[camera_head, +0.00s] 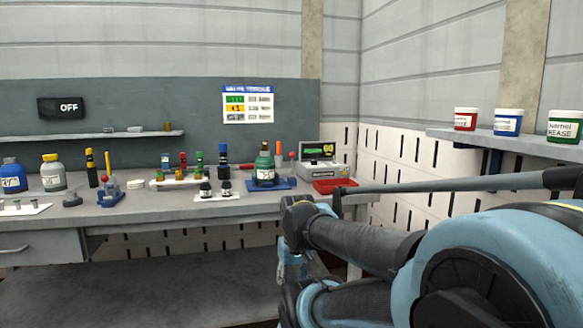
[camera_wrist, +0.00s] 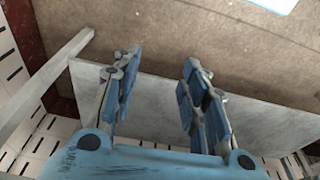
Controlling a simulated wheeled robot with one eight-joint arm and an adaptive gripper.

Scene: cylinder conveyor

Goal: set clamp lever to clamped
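I cannot pick out the clamp lever for certain in either view. A small blue-based fixture with a red part (camera_head: 110,192) stands on the left of the workbench (camera_head: 150,211) in the head view; it is too small to tell whether it carries the lever or how that is set. In the wrist view my gripper (camera_wrist: 160,72) is open, with its two blue fingers apart and nothing between them. In the head view my gripper is partly hidden by my arm, low by the bench's front right, far from that fixture.
A green bottle (camera_head: 265,168) on a blue base, a scale (camera_head: 320,161) and a red tray (camera_head: 335,186) stand at the bench's right. Several bottles and small parts line the bench. A wall shelf (camera_head: 480,134) with tubs is at right. A grey slab (camera_wrist: 155,110) lies beyond my fingers.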

